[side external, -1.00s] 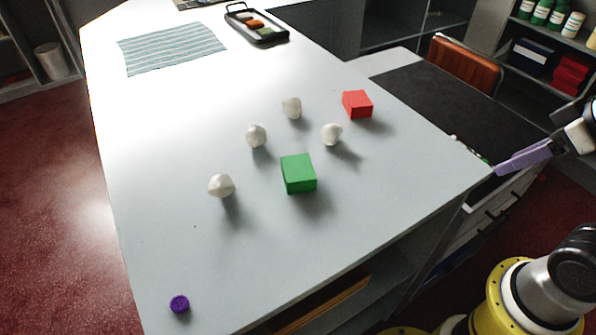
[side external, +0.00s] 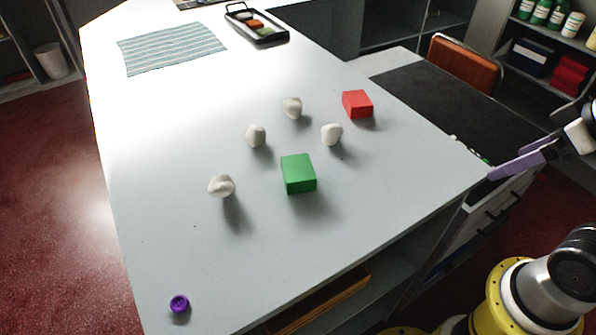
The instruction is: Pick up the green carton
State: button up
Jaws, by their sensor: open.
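The green carton (side external: 298,174) is a small box resting on the pale counter (side external: 180,150), in the middle of the side external view. Nothing covers it. My gripper (side external: 492,174) has purple fingers and is at the right, by the counter's right corner. It is open and empty, well to the right of the carton and apart from it.
Several white pebble-like lumps stand around the carton, one (side external: 222,186) to its left and one (side external: 331,133) behind it. A red box (side external: 357,104) is behind right. A purple round piece (side external: 179,304) lies near the front. A black tray (side external: 258,27) and striped cloth (side external: 172,47) lie far back.

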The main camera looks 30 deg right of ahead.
jog(key=w+a+r+n+y, duration=0.2)
jog(key=w+a+r+n, duration=0.2)
jog(key=w+r+n, duration=0.35)
jog(key=n+g+y, duration=0.2)
jog(key=n+g, duration=0.2)
jog(key=n, duration=0.3)
send_over(303, 167)
jog(key=s+d, duration=0.1)
jog(key=d, duration=0.2)
jog(key=shift+m, duration=0.25)
jog(key=f, duration=1.2)
jog(key=shift+a+f, duration=0.25)
jog(key=shift+f, duration=0.15)
jog(key=shift+x, duration=2.95)
jog(key=shift+w+a+r, duration=0.1)
jog(key=shift+a, duration=0.1)
